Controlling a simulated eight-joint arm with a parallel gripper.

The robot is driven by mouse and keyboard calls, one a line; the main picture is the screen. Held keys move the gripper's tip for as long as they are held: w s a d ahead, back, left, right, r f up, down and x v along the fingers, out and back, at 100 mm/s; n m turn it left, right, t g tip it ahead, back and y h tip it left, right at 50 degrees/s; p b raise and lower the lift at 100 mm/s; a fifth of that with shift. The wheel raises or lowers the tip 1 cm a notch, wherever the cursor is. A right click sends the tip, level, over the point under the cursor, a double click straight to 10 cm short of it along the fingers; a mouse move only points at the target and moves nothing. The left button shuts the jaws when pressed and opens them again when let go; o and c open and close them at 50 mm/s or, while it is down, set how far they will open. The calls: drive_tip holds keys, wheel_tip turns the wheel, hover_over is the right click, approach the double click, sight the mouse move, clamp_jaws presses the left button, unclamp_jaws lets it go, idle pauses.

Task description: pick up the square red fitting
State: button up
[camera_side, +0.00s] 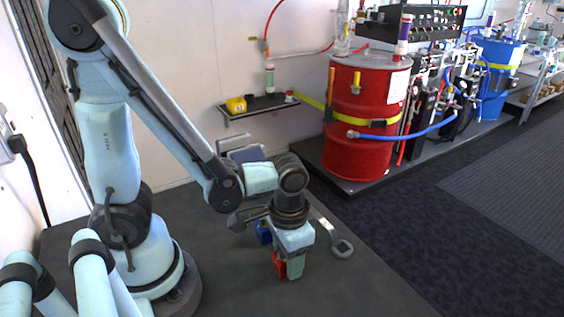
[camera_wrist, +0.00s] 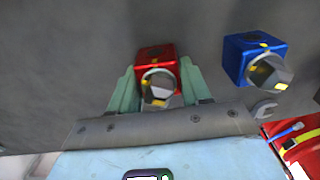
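The square red fitting (camera_wrist: 156,55) is a red block with a grey round, hex-like end and yellow marks. In the wrist view it sits between the two pale green fingers of my gripper (camera_wrist: 159,66), one close on each side. I cannot tell if the fingers touch it. In the side view my gripper (camera_side: 289,264) points down at the dark tabletop. The red fitting (camera_side: 279,264) shows low beside a green finger, partly hidden by it. Whether it rests on the table or is lifted is unclear.
A blue fitting (camera_wrist: 249,55) of similar form stands to the right in the wrist view; it shows behind my gripper in the side view (camera_side: 264,232). A wrench (camera_side: 341,246) lies right of my gripper. A red drum (camera_side: 362,140) stands beyond the dark table (camera_side: 375,290).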

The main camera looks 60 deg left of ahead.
drive_tip(key=c, duration=0.3)
drive_tip(key=shift+c, duration=0.2)
drive_tip(key=shift+r, duration=0.1)
